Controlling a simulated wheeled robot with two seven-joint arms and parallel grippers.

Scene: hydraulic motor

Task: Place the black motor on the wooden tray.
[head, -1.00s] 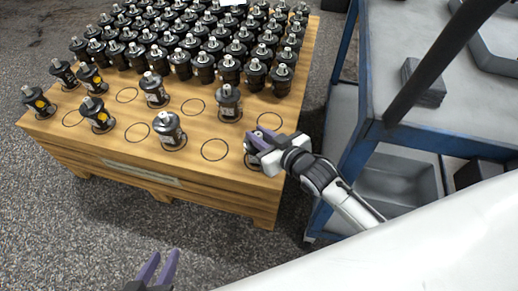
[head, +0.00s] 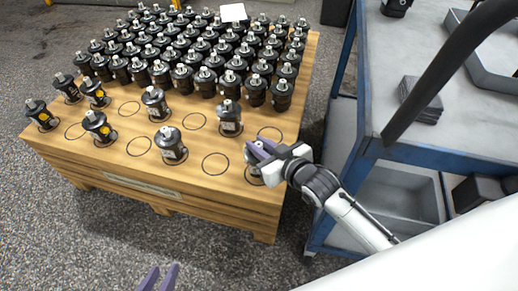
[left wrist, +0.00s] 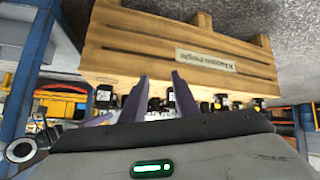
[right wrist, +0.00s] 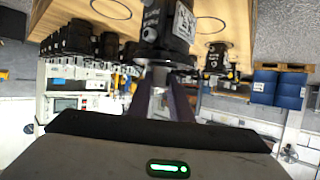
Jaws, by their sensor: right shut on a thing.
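The wooden tray (head: 185,205) is a crate-like block with ringed spots on its top, many holding black motors. My right gripper (head: 260,152) is at the tray's near right corner, shut on a black motor (right wrist: 168,22) by its silvery shaft. In the head view the gripper mostly hides that motor; its dark lower part (head: 254,180) shows over a ring at the corner. I cannot tell whether its base touches the wood. My left gripper (head: 158,279) is open and empty in front of the tray; its fingers also show apart in the left wrist view (left wrist: 160,90).
Several motors stand close by, one (head: 229,118) behind and one (head: 170,145) to the left. Empty rings lie between them. A blue cart (head: 385,145) with a grey top stands right of the tray, bearing another motor (head: 396,5) and dark flat pieces (head: 421,100).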

